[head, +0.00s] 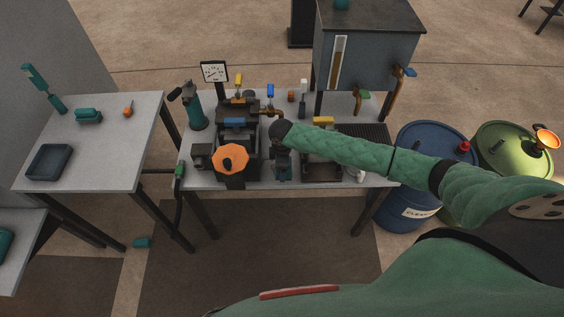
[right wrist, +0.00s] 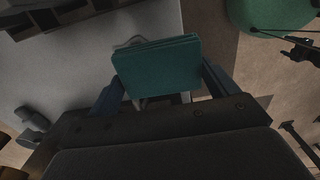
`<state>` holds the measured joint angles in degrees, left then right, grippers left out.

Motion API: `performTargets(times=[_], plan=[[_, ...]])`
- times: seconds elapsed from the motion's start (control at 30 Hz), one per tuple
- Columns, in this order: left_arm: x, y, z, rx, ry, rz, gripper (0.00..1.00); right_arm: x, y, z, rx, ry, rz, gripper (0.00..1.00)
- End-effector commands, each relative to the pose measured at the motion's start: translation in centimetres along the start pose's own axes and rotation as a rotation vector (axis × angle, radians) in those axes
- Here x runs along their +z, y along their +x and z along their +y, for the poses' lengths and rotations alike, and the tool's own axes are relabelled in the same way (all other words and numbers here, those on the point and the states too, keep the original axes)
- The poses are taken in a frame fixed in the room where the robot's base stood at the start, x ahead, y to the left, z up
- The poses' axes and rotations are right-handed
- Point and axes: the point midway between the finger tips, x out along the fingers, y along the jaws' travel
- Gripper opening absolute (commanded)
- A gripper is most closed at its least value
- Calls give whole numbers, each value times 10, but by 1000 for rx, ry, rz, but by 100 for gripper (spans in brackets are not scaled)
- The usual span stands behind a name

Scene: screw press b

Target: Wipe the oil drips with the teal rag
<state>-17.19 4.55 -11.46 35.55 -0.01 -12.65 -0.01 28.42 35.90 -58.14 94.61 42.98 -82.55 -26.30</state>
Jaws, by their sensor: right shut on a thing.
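My right arm reaches in from the right over the press table, and my right gripper (head: 283,170) points down near its front edge, beside the dark press (head: 238,115). In the right wrist view the teal rag (right wrist: 160,65), a flat folded block, sits between the two fingers, and the gripper is shut on it. Grey tabletop shows beyond the rag; I cannot tell whether the rag touches it. The rag is mostly hidden in the head view. I cannot make out any oil drips. My left gripper is not in view.
An orange knob (head: 230,159) stands left of my gripper, a dark tray (head: 322,171) right of it. A grey tank (head: 365,50) stands at the back right. Blue (head: 408,205) and green (head: 505,145) drums stand to the right. A side table (head: 115,150) is at left.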

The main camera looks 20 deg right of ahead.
Motion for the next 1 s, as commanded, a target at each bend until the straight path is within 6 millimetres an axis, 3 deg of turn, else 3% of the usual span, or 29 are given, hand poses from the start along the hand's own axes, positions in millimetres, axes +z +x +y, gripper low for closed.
performTargets(times=[0.33, 0.7, 1.0], plan=[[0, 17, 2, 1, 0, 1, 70, 0, 42, 0, -1, 0, 0, 60], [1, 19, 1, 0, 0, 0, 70, -1, 40, 41, 1, 1, 1, 60], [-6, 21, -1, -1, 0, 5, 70, 0, 40, 63, 0, 1, 1, 60]])
